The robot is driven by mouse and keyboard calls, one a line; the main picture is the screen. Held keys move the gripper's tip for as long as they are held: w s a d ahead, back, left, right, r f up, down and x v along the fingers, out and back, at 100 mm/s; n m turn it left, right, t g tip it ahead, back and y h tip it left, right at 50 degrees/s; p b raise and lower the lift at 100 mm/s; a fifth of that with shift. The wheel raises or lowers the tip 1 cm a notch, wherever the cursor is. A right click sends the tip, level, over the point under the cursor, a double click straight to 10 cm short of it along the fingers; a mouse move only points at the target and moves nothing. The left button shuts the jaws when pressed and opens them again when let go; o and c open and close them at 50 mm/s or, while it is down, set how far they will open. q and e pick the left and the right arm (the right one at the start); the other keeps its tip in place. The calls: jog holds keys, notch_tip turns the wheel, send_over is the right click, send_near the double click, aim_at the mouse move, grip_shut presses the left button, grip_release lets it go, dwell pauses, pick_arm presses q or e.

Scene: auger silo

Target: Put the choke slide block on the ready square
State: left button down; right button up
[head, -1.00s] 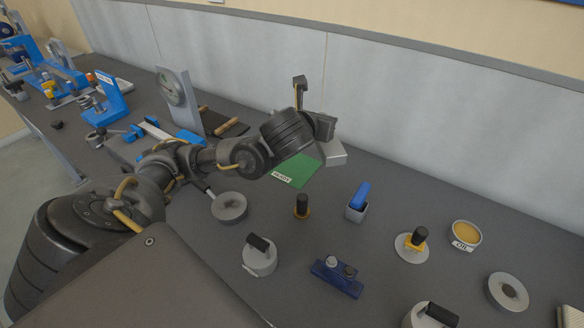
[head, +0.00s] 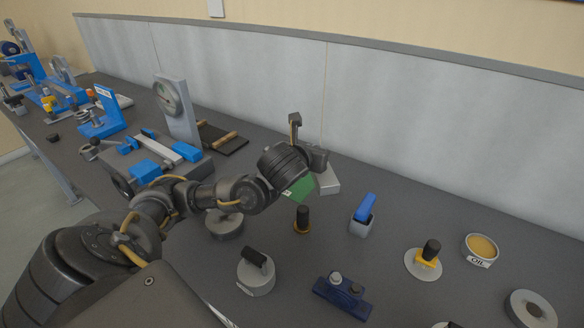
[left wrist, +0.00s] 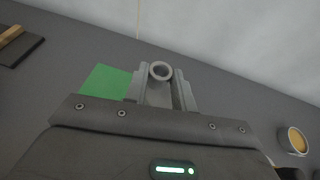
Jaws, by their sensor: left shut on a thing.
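The choke slide block (head: 328,181) is a light grey piece at my left gripper, just right of the green ready square (head: 301,189). In the left wrist view the block (left wrist: 158,94) has a round grey ring on top and sits between the fingers. My left gripper (head: 318,160) is shut on it, and the green square (left wrist: 104,82) shows to its left. My arm covers part of the square in the head view. I cannot tell whether the block touches the bench. My right gripper is not in view.
Near the square stand a black-topped brass knob (head: 302,221), a blue-handled grey block (head: 362,219) and a grey round weight (head: 224,225). An oil dish (head: 481,248) is at the right. A gauge stand (head: 178,110) and blue fixtures are at the left. A grey wall panel bounds the back.

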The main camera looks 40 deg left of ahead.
pick_arm(q)
jog(key=a+p, duration=0.1)
jog(key=p, duration=0.2)
jog(key=w+a+p, duration=0.1)
jog(key=p, duration=0.2)
jog(key=a+p, duration=0.1)
jog(key=p, duration=0.1)
jog(key=shift+w+a+p, duration=0.25)
jog(key=shift+a+p, duration=0.15)
jog(key=shift+w+a+f+p, duration=0.5)
jog(key=shift+a+f, duration=0.6)
jog(key=shift+f, duration=0.3)
jog(key=shift+w+a+f+p, duration=0.5)
jog(key=shift+a+f, duration=0.55)
jog(key=shift+f, duration=0.3)
jog(key=shift+w+a+f+p, duration=0.5)
jog(key=shift+a+f, duration=0.6)
jog(key=shift+f, duration=0.3)
notch_tip(320, 180, down, 2)
jog(key=shift+a+f+p, duration=0.1)
jog(key=shift+p, duration=0.5)
jog(key=shift+w+f, duration=0.1)
jog(key=shift+f, duration=0.4)
